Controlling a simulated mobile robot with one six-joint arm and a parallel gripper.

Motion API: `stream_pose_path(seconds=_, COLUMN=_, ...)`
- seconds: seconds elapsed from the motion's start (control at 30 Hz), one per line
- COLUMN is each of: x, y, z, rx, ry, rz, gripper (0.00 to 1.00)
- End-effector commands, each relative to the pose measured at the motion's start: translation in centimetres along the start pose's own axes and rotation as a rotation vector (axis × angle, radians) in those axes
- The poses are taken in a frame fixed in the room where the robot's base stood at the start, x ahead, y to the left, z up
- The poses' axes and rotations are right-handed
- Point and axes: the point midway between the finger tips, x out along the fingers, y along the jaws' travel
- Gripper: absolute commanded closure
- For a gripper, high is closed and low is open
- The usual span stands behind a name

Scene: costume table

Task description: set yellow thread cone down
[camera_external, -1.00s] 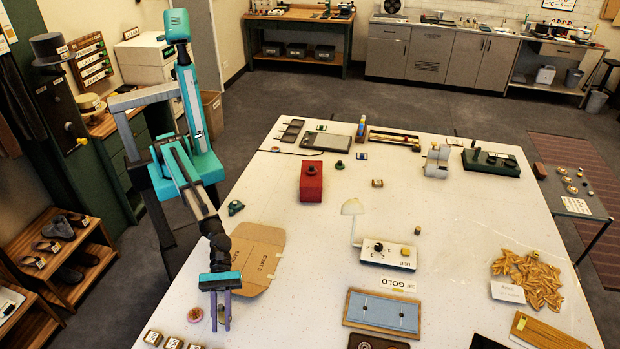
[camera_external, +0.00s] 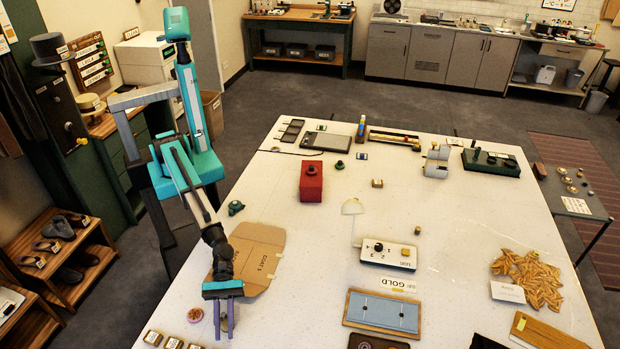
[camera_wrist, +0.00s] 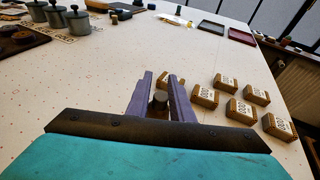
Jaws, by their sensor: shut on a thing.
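My gripper (camera_external: 224,330) is over the near left part of the white table, fingers pointing down. It also shows in the wrist view (camera_wrist: 160,77), its purple fingers shut on a small round thing, which I take to be the yellow thread cone (camera_wrist: 160,97). The cone's top looks grey and its side dark; no clear yellow shows there. In the external view the fingers hide most of it. I cannot tell whether its bottom touches the table.
Several small labelled blocks (camera_wrist: 240,110) stand just right of the fingers in the wrist view. In the external view a round pink item (camera_external: 195,315) lies left of my gripper and a cardboard piece (camera_external: 262,250) behind it. Bare table (camera_external: 285,320) lies to the right.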

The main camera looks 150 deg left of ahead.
Motion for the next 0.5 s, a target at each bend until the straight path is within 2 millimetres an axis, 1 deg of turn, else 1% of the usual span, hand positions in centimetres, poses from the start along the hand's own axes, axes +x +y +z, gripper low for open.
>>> stream_pose_path(seconds=0.23, x=0.07, y=0.0, z=-0.21, rx=0.0, ry=0.0, rz=0.0, gripper=1.0)
stream_pose_path(seconds=0.27, x=0.07, y=0.0, z=-0.22, rx=0.0, ry=0.0, rz=0.0, gripper=0.78)
stream_pose_path(seconds=0.3, x=0.05, y=0.0, z=-0.17, rx=0.0, ry=0.0, rz=0.0, gripper=0.71)
stream_pose_path(seconds=0.37, x=0.05, y=0.0, z=-0.17, rx=0.0, ry=0.0, rz=0.0, gripper=0.61)
stream_pose_path(seconds=0.5, x=0.05, y=0.0, z=-0.16, rx=0.0, ry=0.0, rz=0.0, gripper=0.61)
